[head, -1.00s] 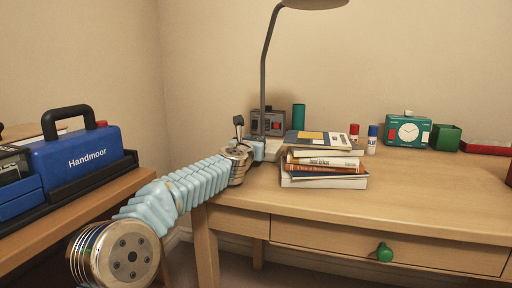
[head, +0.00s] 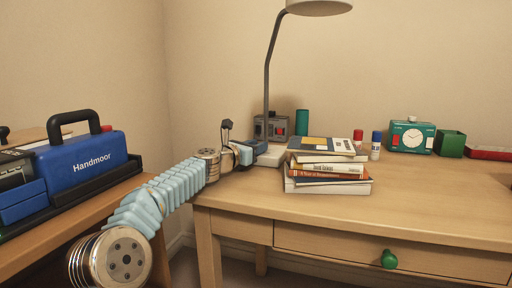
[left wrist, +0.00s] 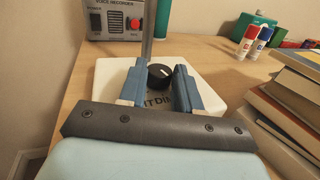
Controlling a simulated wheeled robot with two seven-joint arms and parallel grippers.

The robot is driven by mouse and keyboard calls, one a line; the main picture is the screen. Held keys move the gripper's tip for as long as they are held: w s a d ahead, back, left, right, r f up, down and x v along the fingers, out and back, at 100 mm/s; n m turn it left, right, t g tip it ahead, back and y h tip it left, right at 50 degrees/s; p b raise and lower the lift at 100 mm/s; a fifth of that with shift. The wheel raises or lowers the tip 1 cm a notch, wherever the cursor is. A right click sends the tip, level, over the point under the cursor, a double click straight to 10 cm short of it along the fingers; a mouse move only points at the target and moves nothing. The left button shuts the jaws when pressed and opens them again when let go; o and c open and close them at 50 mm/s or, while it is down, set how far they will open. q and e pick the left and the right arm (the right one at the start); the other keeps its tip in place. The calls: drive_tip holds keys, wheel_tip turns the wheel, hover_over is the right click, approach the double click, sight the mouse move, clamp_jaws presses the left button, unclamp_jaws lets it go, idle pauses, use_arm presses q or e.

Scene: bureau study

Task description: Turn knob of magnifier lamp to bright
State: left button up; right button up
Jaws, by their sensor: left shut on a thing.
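The magnifier lamp stands at the back left of the desk, with a grey stem (head: 268,85) and a shade (head: 320,7) cut off by the top edge. Its white base (head: 270,160) is partly hidden by my left gripper (head: 260,147). In the left wrist view the base (left wrist: 110,72) carries a round black knob (left wrist: 160,76) with a white mark on its right side. My left gripper (left wrist: 159,83) has its two blue fingers on either side of the knob and is shut on it. Lettering on the base is partly covered. My right gripper is not in view.
A grey voice recorder (head: 272,127) stands behind the lamp. A stack of books (head: 328,172) lies close to its right. Glue sticks (head: 376,145), a green clock (head: 410,136) and a green box (head: 450,143) stand farther right. The desk's front right (head: 440,195) is clear.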

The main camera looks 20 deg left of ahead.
use_arm(q)
drive_tip(key=o, duration=1.1)
drive_tip(key=shift+c, duration=0.2)
drive_tip(key=shift+s+a+f, duration=0.1)
drive_tip(key=shift+s+a, duration=0.05)
drive_tip(key=shift+s, duration=0.15)
drive_tip(key=b+v, duration=0.4)
drive_tip(key=v, duration=0.7)
drive_tip(key=shift+s, duration=0.2)
